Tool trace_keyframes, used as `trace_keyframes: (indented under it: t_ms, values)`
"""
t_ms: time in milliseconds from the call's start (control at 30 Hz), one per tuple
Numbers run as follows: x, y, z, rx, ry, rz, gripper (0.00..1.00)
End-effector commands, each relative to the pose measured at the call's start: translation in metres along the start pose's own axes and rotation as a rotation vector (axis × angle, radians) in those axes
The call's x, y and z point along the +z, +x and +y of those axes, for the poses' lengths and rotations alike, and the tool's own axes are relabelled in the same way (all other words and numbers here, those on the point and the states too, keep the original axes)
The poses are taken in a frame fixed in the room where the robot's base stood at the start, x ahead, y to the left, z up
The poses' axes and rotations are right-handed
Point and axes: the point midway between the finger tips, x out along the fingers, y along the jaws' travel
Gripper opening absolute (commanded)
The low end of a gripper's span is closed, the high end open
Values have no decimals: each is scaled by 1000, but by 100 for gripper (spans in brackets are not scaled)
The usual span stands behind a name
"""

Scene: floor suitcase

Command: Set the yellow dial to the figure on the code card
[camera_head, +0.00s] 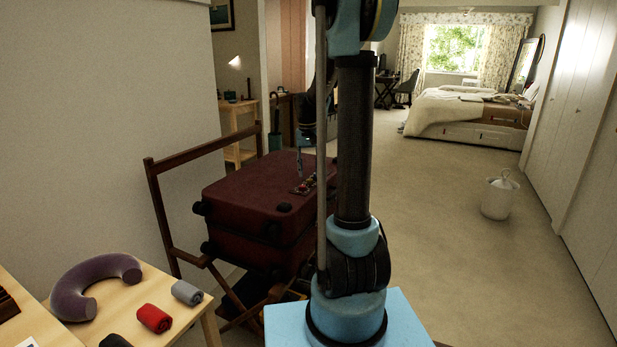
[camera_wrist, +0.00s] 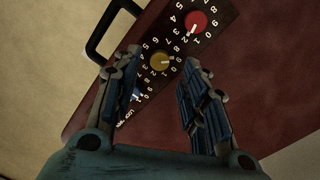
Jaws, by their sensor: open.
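The yellow dial (camera_wrist: 160,62) sits on the dark lock panel of the dark red suitcase (camera_wrist: 262,75), ringed by white figures. A pale mark shows on its lower right side; I cannot tell exactly which figure it faces. My gripper (camera_wrist: 162,58) is open, with one finger on each side of the yellow dial in the wrist view; I cannot tell whether they touch it. In the head view my gripper (camera_head: 300,167) is over the suitcase's top, at the lock panel (camera_head: 304,186). I cannot make out a code card with readable figures.
A red dial (camera_wrist: 196,20) is next to the yellow one, and my left finger partly hides the panel's other end. A black handle (camera_wrist: 103,32) stands at the suitcase edge. A wooden table (camera_head: 190,325) holds a neck pillow (camera_head: 75,293) and rolled cloths.

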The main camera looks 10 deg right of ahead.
Motion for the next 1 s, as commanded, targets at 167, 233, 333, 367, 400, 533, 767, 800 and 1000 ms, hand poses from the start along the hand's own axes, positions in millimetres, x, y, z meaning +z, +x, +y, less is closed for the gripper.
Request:
trace_keyframes:
  t_ms: [167,233,333,367,400,533,767,800,1000]
  values:
    - [0,-33,0,0,0,0,40]
    - [-1,-45,0,0,0,0,40]
    - [-1,-60,0,0,0,0,40]
    - [-2,-64,0,0,0,0,40]
    - [-2,-69,0,0,0,0,40]
    - [-2,-81,0,0,0,0,40]
    - [-2,-87,0,0,0,0,40]
    - [-2,-87,0,0,0,0,40]
    - [-2,-88,0,-1,-3,0,40]
